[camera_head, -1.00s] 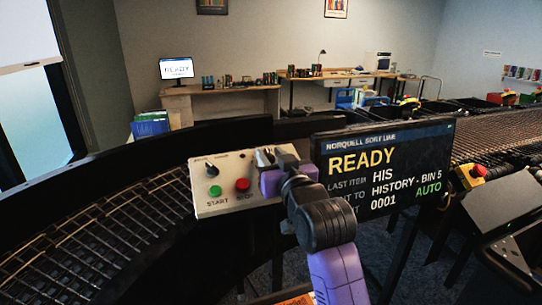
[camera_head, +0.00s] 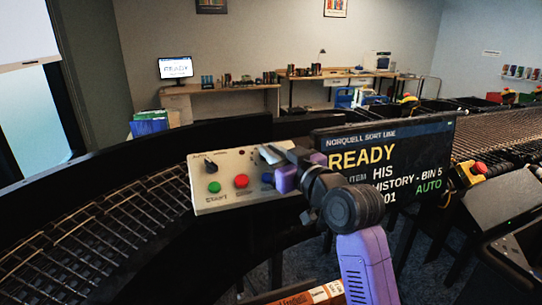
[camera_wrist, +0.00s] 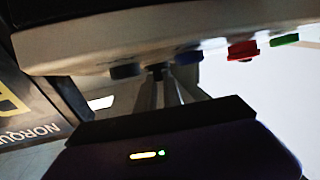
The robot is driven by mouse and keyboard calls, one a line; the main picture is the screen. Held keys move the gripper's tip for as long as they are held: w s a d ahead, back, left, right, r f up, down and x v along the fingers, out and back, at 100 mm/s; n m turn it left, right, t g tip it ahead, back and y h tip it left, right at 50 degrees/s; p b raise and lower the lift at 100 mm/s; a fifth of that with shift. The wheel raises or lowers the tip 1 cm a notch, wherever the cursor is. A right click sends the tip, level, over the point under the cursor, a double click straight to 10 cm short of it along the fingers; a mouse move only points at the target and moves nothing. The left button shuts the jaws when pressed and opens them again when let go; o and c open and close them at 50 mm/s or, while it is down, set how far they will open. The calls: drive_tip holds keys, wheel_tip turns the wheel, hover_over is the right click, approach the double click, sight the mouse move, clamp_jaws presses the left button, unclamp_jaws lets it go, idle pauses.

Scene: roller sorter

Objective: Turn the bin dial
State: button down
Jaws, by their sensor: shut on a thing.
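The beige control panel (camera_head: 222,170) stands left of centre, with a black pointer knob, a green button (camera_head: 214,187), a red button (camera_head: 241,181) and a blue button (camera_head: 267,178). My gripper (camera_head: 270,154) reaches the panel's upper right from the right and covers that part. In the wrist view the panel is seen edge-on. The two grey fingers of my gripper (camera_wrist: 158,82) are closed around a small dark knob (camera_wrist: 157,70), apparently the bin dial, mostly hidden between them. Another dark round control (camera_wrist: 125,71) sits beside it. The dial's pointer cannot be read.
The sort line screen (camera_head: 385,165) stands close to the right of the panel, behind my arm, and reads READY. A curved roller conveyor (camera_head: 110,235) runs at left, and another (camera_head: 500,135) lies at right. A red-topped yellow button box (camera_head: 470,171) is at right.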

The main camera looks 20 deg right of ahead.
drive_tip(key=n+y+b, duration=0.1)
drive_tip(key=n+g+y+b, duration=0.1)
drive_tip(key=n+y+b, duration=0.1)
drive_tip(key=shift+w+d+f+n+g+y+b, duration=0.1)
drive_tip(key=shift+d+f+n+g+y+b, duration=0.05)
drive_tip(key=shift+d+n+g+y+b, duration=0.2)
drive_tip(key=shift+r+n+g+y+b, duration=0.2)
drive_tip(key=shift+n+g+y+b, duration=0.75)
drive_tip(key=shift+n+y+b, duration=0.2)
drive_tip(key=c, duration=1.5)
unclamp_jaws()
drive_tip(key=shift+b+v, duration=0.9)
drive_tip(key=shift+v, duration=2.95)
